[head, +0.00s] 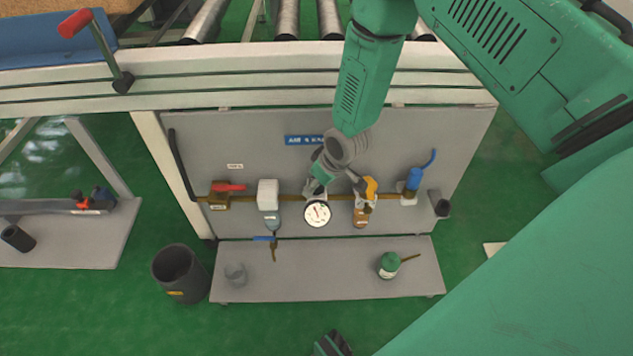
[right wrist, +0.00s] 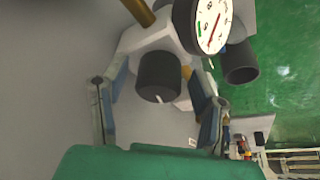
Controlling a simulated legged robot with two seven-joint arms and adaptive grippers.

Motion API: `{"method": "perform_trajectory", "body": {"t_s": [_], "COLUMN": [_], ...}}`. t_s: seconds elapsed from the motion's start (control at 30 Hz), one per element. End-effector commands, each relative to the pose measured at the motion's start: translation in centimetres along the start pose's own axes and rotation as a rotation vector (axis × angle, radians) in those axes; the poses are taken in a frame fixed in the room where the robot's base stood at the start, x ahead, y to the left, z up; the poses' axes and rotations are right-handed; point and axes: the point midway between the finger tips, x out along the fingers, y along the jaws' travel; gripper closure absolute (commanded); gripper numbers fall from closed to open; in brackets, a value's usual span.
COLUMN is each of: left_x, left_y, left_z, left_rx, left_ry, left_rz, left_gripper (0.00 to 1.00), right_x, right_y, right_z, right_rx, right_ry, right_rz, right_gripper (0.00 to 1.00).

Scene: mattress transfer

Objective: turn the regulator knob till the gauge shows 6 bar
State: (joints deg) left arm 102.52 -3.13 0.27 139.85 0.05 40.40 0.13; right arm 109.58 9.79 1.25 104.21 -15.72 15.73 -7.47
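The round white gauge (head: 317,213) is on the grey panel (head: 240,135); its red needle shows, but the numbers are too small to read. It also shows at the top of the right wrist view (right wrist: 211,22), cut off by the edge. The dark regulator knob (right wrist: 158,76) sits on a pale body beside the gauge; in the head view my gripper hides it. My right gripper (right wrist: 160,92) is open, one finger on each side of the knob, with visible gaps. In the head view, the right gripper (head: 335,182) is just above the gauge. A dark green and black part (head: 332,344) at the bottom edge may be my left gripper.
Along the brass pipe are a red-handled valve (head: 226,188), a white unit (head: 267,195), a yellow part (head: 370,187) and a blue fitting (head: 414,180). A green-topped bottle (head: 389,265) and a clear cup (head: 235,273) stand on the shelf (head: 315,282). A dark bin (head: 180,273) stands left.

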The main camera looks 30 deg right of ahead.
Motion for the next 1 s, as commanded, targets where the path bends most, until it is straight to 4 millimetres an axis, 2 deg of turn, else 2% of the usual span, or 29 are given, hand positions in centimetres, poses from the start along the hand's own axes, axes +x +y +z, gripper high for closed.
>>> {"method": "perform_trajectory", "body": {"t_s": [0.37, 0.47, 0.8, 1.0], "left_x": [-0.1, -0.1, -0.1, -0.1], "left_y": [0.0, 0.0, 0.0, 0.0], "left_z": [0.2, 0.2, 0.1, 0.1], "left_rx": [0.0, 0.0, 0.0, 0.0], "left_ry": [0.002, 0.003, 0.003, 0.003], "left_rz": [0.0, 0.0, 0.0, 0.0], "left_gripper": [1.0, 1.0, 1.0, 1.0], "right_x": [-0.5, -1.7, -8.8, -11.3], "right_y": [0.1, 0.1, 0.1, 0.1], "right_z": [-0.5, -0.5, -0.3, -0.2], "right_rx": [0.0, 0.0, 0.001, 0.0], "right_ry": [0.01, 0.01, 0.009, 0.006], "right_rz": [0.002, 0.003, 0.002, 0.001], "right_gripper": [0.44, 0.44, 0.44, 0.44]}}
